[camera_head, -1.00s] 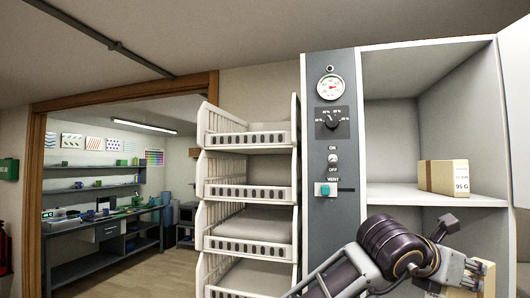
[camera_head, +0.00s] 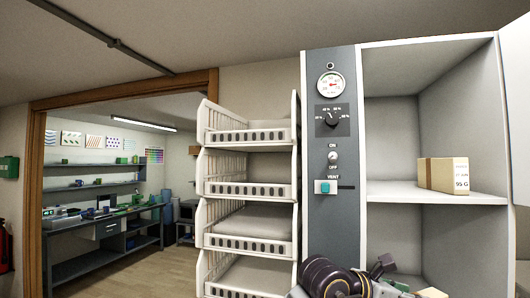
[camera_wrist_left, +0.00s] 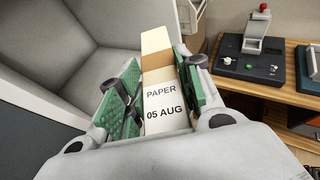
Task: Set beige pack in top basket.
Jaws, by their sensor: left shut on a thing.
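My left gripper (camera_wrist_left: 160,72) is shut on a beige pack (camera_wrist_left: 166,105), its green pads against the pack's two sides. The pack's white face reads "PAPER 05 AUG". In the head view the left gripper (camera_head: 398,288) is low at the bottom edge, in front of the cabinet, mostly cut off; a bit of the pack (camera_head: 432,293) shows beside it. The top basket (camera_head: 248,138) of the white stack stands left of the cabinet, well above the gripper, and looks empty. My right gripper is not in view.
Another beige pack (camera_head: 443,175), marked "95 G", lies on the upper cabinet shelf (camera_head: 395,191). A grey control panel (camera_head: 333,240) stands between baskets and cabinet. The lower baskets (camera_head: 250,190) are stacked close beneath. The cabinet door (camera_head: 516,110) is open at right.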

